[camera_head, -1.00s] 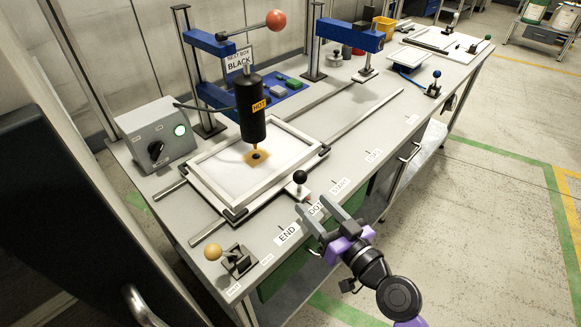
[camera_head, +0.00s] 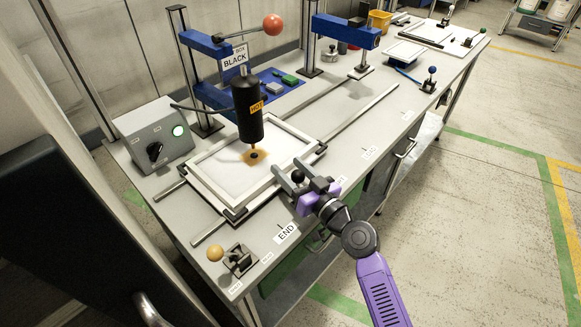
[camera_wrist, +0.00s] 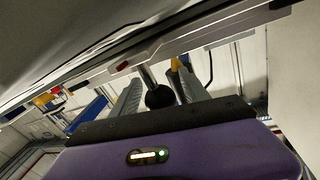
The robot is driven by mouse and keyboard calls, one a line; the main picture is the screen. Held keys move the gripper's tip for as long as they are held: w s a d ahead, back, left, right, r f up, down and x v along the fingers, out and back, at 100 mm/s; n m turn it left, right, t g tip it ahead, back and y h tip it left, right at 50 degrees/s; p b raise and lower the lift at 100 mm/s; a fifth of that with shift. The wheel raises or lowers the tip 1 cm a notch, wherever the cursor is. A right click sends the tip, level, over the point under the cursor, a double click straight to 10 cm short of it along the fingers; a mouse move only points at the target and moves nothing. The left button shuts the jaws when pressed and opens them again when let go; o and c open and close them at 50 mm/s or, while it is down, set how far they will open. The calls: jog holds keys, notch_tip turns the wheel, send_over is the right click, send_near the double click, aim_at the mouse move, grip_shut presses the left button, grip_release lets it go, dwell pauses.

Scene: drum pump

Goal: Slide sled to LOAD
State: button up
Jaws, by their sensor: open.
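The sled (camera_head: 205,176) is a white-framed tray on two rails under the black hot press head (camera_head: 249,112). A brown patch with a dark spot lies on its bed below the head's tip. The sled's black ball knob (camera_head: 298,175) sticks out at its near right side. My gripper (camera_head: 299,178) is open, with its fingers reaching around the knob. In the wrist view the dark knob (camera_wrist: 159,97) sits between the two grey fingers. Whether the fingers touch it I cannot tell.
An END label (camera_head: 286,233) is on the table's front edge; the labels near my gripper are partly covered. A tan-knobbed clamp (camera_head: 238,258) stands at the near corner. The rails (camera_head: 365,112) run clear to the back right. A grey control box (camera_head: 154,138) stands left.

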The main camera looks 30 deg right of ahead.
grip_shut()
dwell(1.4)
